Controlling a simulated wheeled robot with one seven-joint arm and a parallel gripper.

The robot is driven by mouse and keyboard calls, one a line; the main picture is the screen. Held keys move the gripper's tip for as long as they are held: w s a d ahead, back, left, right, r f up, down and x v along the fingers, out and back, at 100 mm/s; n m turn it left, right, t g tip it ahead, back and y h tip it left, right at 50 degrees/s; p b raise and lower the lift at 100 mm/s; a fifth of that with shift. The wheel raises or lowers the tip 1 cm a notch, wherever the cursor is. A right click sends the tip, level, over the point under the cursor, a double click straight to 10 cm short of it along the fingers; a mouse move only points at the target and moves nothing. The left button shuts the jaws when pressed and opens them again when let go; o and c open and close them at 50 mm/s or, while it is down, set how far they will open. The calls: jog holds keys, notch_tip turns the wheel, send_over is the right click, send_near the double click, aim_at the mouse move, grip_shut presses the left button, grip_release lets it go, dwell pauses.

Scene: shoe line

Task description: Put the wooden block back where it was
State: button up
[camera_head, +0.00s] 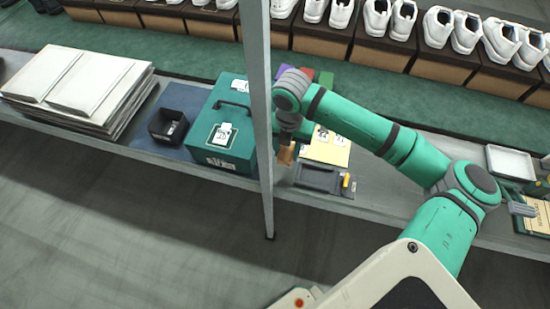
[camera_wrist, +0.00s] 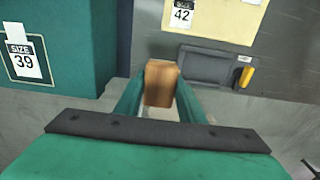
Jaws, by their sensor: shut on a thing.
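The wooden block (camera_wrist: 161,84) is brown and sits between the fingertips of my gripper (camera_wrist: 160,98) in the wrist view. My gripper is shut on it. In the head view the block (camera_head: 286,154) hangs below my wrist, just right of the grey post, and looks held above the bench edge. Part of my gripper (camera_head: 288,140) is hidden by the post and my arm. In the wrist view a dark shallow tray (camera_wrist: 207,67) lies ahead and to the right of the block. It also shows in the head view (camera_head: 318,178). I cannot tell the block's height above the bench.
A green box (camera_head: 232,155) with a handle stands left of the post (camera_head: 257,80). A black bin (camera_head: 168,126) and stacked white sheets (camera_head: 80,88) are farther left. Shoes on boxes line the back.

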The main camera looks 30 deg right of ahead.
jog(key=shift+w+f, duration=0.25)
jog(key=shift+w, duration=0.05)
notch_tip(320, 180, down, 5)
jog(key=shift+w, duration=0.15)
notch_tip(320, 180, down, 4)
jog(key=shift+f, duration=0.25)
jog(key=shift+f, duration=0.15)
jog(key=o, duration=0.6)
jog(key=shift+o, duration=0.2)
notch_tip(320, 180, up, 12)
jog(key=shift+r, duration=0.15)
